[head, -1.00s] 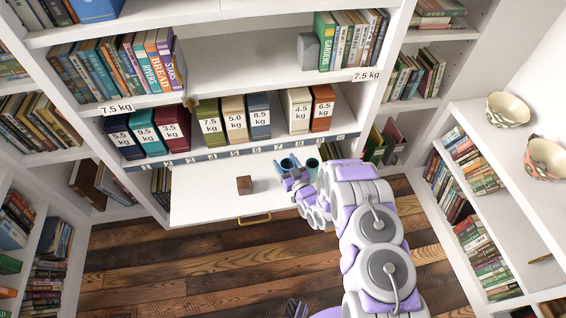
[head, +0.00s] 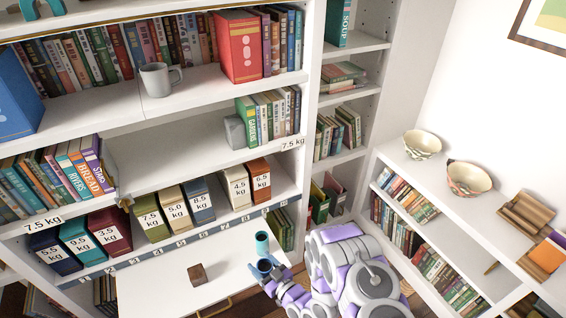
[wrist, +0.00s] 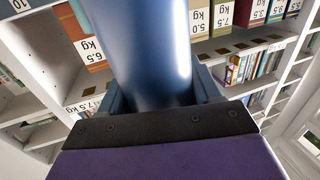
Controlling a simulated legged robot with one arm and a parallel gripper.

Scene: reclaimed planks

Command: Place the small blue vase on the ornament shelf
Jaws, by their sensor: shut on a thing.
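The small blue vase (head: 262,266) is in my gripper (head: 270,275), just above the right end of the white pull-out board. In the wrist view, the shiny dark blue vase (wrist: 140,45) stands out between the jaws (wrist: 165,95), which are shut on it. A teal cup-like vessel (head: 262,243) stands just behind it on the board. I cannot tell for sure which shelf is the ornament shelf; a white shelf top (head: 455,210) at the right bears two patterned bowls (head: 422,145) (head: 468,178).
The white board (head: 165,292) holds a small brown block (head: 197,274). Weight-labelled boxes (head: 150,223) stand above it. A grey mug (head: 160,79) and a red box (head: 240,45) are on a higher shelf. Wooden pieces (head: 530,215) lie at the far right.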

